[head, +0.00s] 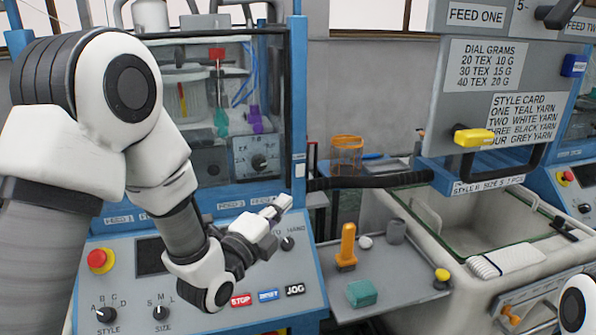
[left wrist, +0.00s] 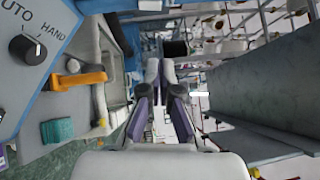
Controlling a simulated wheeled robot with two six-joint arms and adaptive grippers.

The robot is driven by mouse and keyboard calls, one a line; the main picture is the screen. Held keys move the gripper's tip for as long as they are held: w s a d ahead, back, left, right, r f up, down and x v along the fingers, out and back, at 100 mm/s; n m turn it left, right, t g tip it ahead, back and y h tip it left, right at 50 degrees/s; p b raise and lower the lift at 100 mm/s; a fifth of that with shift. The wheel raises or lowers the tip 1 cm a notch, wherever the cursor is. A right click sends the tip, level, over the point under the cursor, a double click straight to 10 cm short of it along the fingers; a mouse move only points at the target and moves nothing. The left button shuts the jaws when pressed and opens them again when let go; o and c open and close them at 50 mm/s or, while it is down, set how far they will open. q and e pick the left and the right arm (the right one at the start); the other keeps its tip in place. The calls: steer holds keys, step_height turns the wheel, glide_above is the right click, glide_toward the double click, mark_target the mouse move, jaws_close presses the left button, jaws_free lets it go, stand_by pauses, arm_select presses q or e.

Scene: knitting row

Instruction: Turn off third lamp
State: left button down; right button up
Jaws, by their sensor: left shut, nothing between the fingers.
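I cannot make out a third lamp in either view. My left gripper (head: 283,204) is shut and empty. In the head view it reaches over the right part of the control panel (head: 215,272), close to the AUTO/HAND knob (head: 287,243), which shows just below the fingers. In the left wrist view, my left gripper (left wrist: 160,70) also shows with its fingers close together and nothing between them. The knob (left wrist: 28,50) is at the upper left there, apart from the fingers. My right gripper is out of view; only a piece of my right arm shows at the lower right.
The panel has a red emergency button (head: 100,260) and STOP, RESET and JOG buttons. A grey shelf (head: 395,285) holds an orange-handled tool (head: 347,245) and a green block (head: 361,293). A sign box with a yellow handle (head: 474,137) hangs at the upper right.

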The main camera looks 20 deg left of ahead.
arm_select(q)
steer(key=p, duration=0.4)
glide_toward(304, 165)
steer(key=w+d, duration=0.3)
steer(key=d, duration=0.1)
steer(key=w+a, duration=0.1)
steer(key=w+a+p, duration=0.1)
steer(key=w, duration=0.1)
steer(key=shift+w+a+r, duration=0.1)
steer(key=shift+a+r, duration=0.25)
steer(key=shift+d, duration=0.15)
steer(key=shift+w+r, duration=0.1)
steer(key=shift+w, duration=0.1)
steer(key=shift+a, duration=0.2)
